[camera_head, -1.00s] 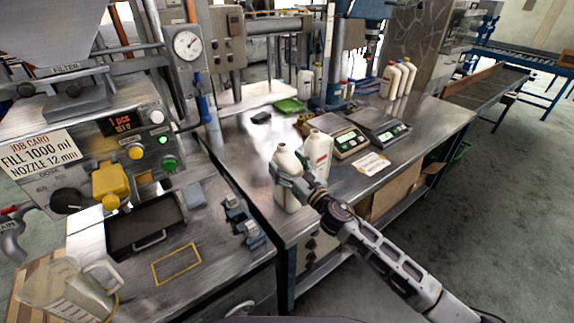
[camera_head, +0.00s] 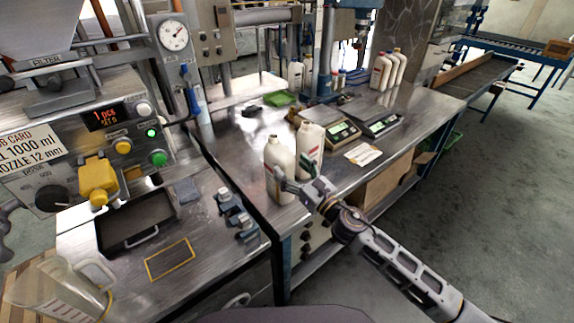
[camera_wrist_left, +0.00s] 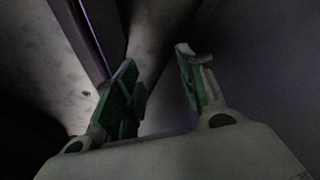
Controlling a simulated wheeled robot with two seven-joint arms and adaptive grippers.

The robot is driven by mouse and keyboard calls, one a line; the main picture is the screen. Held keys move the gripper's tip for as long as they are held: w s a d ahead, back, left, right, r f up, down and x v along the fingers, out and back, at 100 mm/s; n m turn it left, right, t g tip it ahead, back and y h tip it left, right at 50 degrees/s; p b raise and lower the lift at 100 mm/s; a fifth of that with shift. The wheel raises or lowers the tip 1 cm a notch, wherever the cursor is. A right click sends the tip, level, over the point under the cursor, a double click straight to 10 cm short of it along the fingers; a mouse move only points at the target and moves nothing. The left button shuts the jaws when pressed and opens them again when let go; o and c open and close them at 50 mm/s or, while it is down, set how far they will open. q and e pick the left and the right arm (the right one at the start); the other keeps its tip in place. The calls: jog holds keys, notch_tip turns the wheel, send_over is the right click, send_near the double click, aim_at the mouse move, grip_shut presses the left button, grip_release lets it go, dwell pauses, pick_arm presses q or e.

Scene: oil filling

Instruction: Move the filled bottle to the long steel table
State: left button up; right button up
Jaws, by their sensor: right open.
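A white open-topped bottle (camera_head: 279,155) stands upright near the front left corner of the long steel table (camera_head: 238,150) in the head view. A similar white bottle (camera_head: 311,141) stands just behind it to the right. My right gripper (camera_head: 292,173) is open at the front bottle's lower right side, and its fingers overlap the bottle's edge in the picture. I cannot tell whether they touch it. My left gripper (camera_wrist_left: 156,62) shows only in its wrist view, open with nothing between its fingers. Liquid inside the bottles cannot be seen.
The filling machine (camera_head: 100,130) with a yellow nozzle block (camera_head: 98,181) stands at left. Two scales (camera_head: 342,133) and a paper card (camera_head: 364,154) lie right of the bottles. Several capped bottles (camera_head: 390,70) stand at the back. A clear jug (camera_head: 60,290) is at lower left.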

jog(key=shift+b+v, duration=0.35)
jog(key=shift+v, duration=1.45)
jog(key=shift+s+d, duration=0.3)
jog(key=shift+s, duration=0.1)
pick_arm(q)
jog(key=shift+w+d+r, duration=0.1)
jog(key=shift+w+d, duration=0.65)
jog(key=shift+w, duration=0.25)
pick_arm(e)
jog(key=shift+s+d+f, duration=0.1)
jog(key=shift+s+d, duration=0.1)
jog(key=shift+s, duration=0.1)
